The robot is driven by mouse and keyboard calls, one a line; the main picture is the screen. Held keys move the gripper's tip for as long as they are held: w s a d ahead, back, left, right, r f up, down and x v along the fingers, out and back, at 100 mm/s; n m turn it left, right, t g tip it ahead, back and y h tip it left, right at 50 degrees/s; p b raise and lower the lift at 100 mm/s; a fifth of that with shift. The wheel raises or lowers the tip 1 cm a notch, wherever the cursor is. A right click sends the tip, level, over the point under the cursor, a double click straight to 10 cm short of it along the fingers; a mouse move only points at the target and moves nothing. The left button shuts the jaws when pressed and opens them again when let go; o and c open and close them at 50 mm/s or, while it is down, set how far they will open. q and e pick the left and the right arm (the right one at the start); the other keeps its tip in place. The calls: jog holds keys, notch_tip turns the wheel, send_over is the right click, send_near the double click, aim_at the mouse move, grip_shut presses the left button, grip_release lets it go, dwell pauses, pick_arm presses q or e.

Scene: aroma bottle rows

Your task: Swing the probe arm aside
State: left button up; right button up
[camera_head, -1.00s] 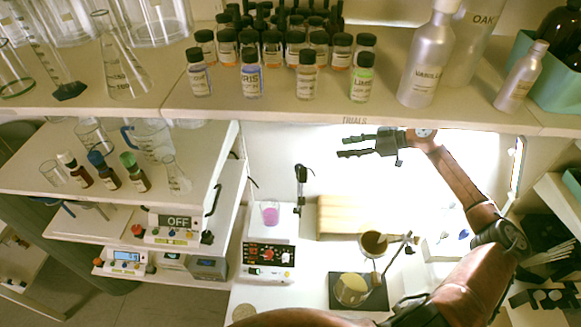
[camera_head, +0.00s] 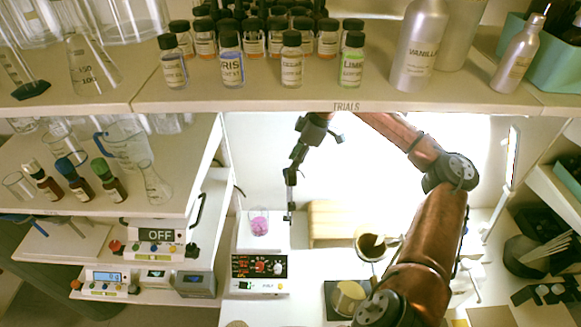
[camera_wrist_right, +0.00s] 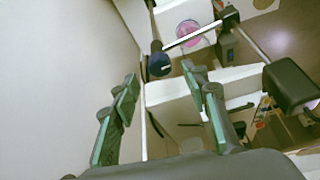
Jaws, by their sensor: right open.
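In the right wrist view the probe arm (camera_wrist_right: 193,36) is a thin silver bar. It runs from a dark clamp (camera_wrist_right: 228,18) to a dark blue knob (camera_wrist_right: 159,63). The bar passes close to a beaker of pink liquid (camera_wrist_right: 187,28). My right gripper (camera_wrist_right: 158,80) is open and empty, and the knob shows just beyond and between its fingertips; I cannot tell whether they touch. In the head view my right gripper (camera_head: 295,163) points down over the stirrer (camera_head: 259,267), right of the beaker (camera_head: 259,224), and largely hides the probe arm. My left gripper is not in view.
A shelf (camera_head: 240,100) with bottles spans the scene above the bench. A wooden block (camera_head: 328,222), a brown-filled vessel (camera_head: 371,243) and a yellow-topped dish (camera_head: 347,297) stand right of the stirrer. Side shelves with glassware (camera_head: 152,184) stand at the left.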

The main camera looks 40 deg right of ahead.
jog(key=shift+x, duration=1.95)
jog(key=shift+c, duration=0.5)
grip_shut()
